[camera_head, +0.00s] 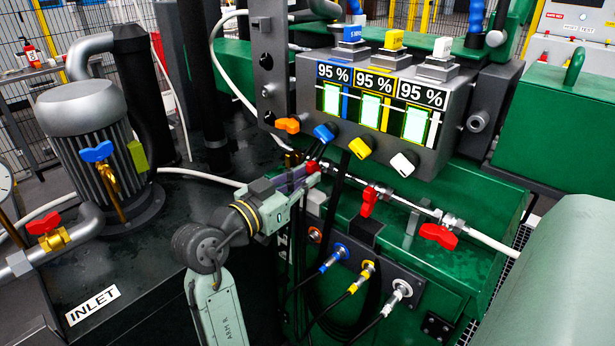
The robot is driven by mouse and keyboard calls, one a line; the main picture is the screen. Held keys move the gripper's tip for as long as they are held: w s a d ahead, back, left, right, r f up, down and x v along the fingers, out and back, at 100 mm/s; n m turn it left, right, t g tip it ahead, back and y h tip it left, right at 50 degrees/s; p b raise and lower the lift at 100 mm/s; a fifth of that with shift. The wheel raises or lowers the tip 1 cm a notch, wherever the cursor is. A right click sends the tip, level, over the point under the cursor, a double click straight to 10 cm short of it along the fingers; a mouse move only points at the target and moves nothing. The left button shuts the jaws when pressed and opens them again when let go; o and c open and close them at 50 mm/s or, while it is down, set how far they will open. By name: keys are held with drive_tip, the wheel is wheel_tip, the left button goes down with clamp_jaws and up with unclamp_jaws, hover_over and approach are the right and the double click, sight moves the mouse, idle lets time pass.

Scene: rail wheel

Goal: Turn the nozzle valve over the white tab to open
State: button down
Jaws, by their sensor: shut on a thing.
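A white tab-shaped lever (404,161) sits below the right gauge on the grey panel, beside a yellow lever (361,148) and a blue lever (325,132). On the pipe below, a red valve handle (368,201) stands up across the pipe, and another red handle (438,236) lies roughly along it to the right. My gripper (308,172) is at the pipe's left end, shut on a small red part (313,167). The fingers hide much of it. The gripper is apart from the white lever and both red handles.
Blue, yellow and white hose connectors (400,289) with black cables sit below the pipe. An orange lever (287,125) is left of the blue one. A green cylinder (555,270) fills the lower right. A motor (92,150) and inlet pipe stand at left.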

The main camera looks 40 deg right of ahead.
drive_tip(key=shift+p, duration=0.3)
drive_tip(key=n+p, duration=0.4)
drive_tip(key=shift+n, duration=0.3)
idle(0.4)
